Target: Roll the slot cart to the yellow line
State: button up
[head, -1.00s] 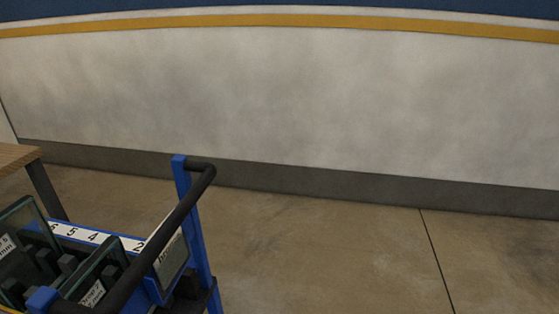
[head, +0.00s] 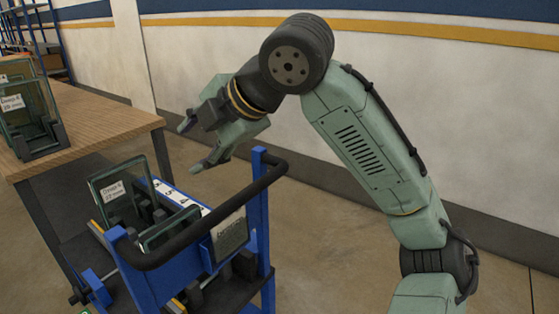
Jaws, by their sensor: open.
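The slot cart (head: 262,215) stands at lower left in the head view. It has a blue frame, a black push handle (head: 205,228) and a numbered white strip. Glass panes stand in its slots, one with a white label (head: 112,190). My gripper (head: 197,146) is open above and behind the cart, near the table's right end. Its fingers point left and down, and no object shows between them. It appears apart from the handle. The yellow line on the floor is not in view; a yellow stripe (head: 400,30) runs along the wall.
A wooden table (head: 100,115) stands left of the cart, close to it, with a rack of labelled glass panes (head: 30,115) on it. Blue shelving (head: 55,45) is at the far left. The wall (head: 440,90) runs behind. Concrete floor (head: 350,260) is bare right of the cart.

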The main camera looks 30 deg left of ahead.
aim_at(235, 203)
jog(key=w+d+f+n+h, duration=0.15)
jog(key=d+h, duration=0.25)
jog(key=d, duration=0.6)
jog(key=b+x, duration=0.4)
jog(key=x, duration=0.2)
jog(key=b+x, duration=0.4)
jog(key=x, duration=0.2)
jog(key=shift+w+a+f, duration=0.1)
jog(key=shift+w+f, duration=0.15)
jog(key=shift+f, duration=0.15)
jog(key=shift+c, duration=0.2)
grip_shut()
